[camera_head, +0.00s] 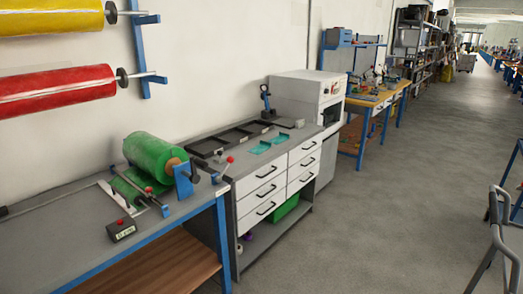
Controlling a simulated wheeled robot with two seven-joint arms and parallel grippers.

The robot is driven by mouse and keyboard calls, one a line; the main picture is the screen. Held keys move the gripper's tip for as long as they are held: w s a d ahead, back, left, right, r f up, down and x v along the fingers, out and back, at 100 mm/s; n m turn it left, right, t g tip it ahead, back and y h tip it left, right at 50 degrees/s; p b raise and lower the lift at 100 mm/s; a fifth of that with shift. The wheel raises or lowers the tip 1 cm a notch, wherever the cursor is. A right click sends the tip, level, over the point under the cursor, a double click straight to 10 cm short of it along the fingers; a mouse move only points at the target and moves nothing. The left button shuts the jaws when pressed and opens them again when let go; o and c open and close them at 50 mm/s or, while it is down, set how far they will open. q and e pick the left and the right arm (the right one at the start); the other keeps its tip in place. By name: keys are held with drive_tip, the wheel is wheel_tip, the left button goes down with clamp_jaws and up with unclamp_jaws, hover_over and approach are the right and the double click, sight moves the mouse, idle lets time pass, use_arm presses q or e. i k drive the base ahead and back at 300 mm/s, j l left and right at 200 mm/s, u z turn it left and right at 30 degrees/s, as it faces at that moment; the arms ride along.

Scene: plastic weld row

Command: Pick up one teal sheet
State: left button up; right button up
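Two small teal sheets lie on the grey top of the drawer cabinet (225,169). One teal sheet (260,148) lies a little nearer, and the other teal sheet (279,138) lies just beyond it to the right. They are close together near the front edge, above the white drawers. Neither of my grippers shows in the head view.
A green film roll (150,156) sits on the nearer workbench (75,228) beside a small dark box (121,229). Black trays (235,136) lie behind the sheets. A white machine (307,96) stands beyond them. The grey floor (375,215) to the right is open; a chair (503,235) stands at the right edge.

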sight(263, 146)
drive_tip(key=i+l+z, duration=0.15)
drive_tip(key=i, duration=0.7)
drive_tip(key=i+l+z, duration=0.2)
drive_tip(key=i, duration=0.65)
